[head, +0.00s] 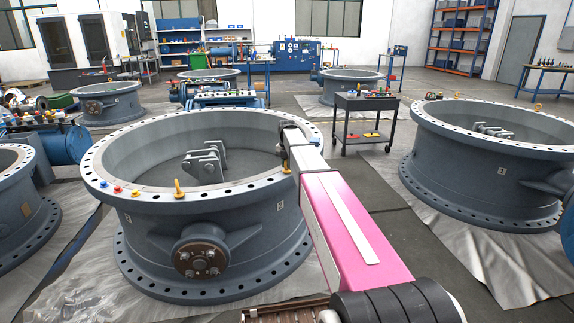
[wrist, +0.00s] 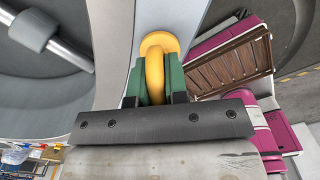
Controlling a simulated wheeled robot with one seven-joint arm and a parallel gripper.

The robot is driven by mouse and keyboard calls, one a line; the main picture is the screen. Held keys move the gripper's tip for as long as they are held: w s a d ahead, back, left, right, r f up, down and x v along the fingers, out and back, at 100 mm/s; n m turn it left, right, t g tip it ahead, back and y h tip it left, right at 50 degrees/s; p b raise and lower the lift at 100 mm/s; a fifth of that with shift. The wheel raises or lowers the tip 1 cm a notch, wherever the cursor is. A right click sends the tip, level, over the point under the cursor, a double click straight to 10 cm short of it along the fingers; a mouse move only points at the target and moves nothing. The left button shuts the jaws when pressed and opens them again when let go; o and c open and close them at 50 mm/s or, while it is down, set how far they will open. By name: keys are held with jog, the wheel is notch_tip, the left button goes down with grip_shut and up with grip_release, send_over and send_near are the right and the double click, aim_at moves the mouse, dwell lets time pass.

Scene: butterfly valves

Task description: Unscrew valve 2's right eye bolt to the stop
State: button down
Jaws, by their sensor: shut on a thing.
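Valve 2 (head: 215,240) is the large grey flanged ring in the middle of the head view. Its small number plate (head: 280,206) is hard to read. The right eye bolt is yellow; in the wrist view its ring (wrist: 155,66) stands between the green finger pads of my gripper (wrist: 155,88), which is shut on it. In the head view my gripper (head: 287,163) is at the right part of the top flange and mostly hides that bolt. A second yellow eye bolt (head: 179,189) stands upright on the flange further left.
Red, blue and yellow small parts (head: 118,189) sit on the flange's left. Another large valve (head: 480,165) stands at the right. A dark cart (head: 362,115) with tools stands behind. Open floor (head: 400,235) lies between the two valves.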

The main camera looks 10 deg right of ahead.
jog(key=shift+n, duration=1.5)
jog(key=c, duration=1.1)
grip_release()
notch_tip(320, 180, up, 11)
jog(key=shift+f, duration=0.1)
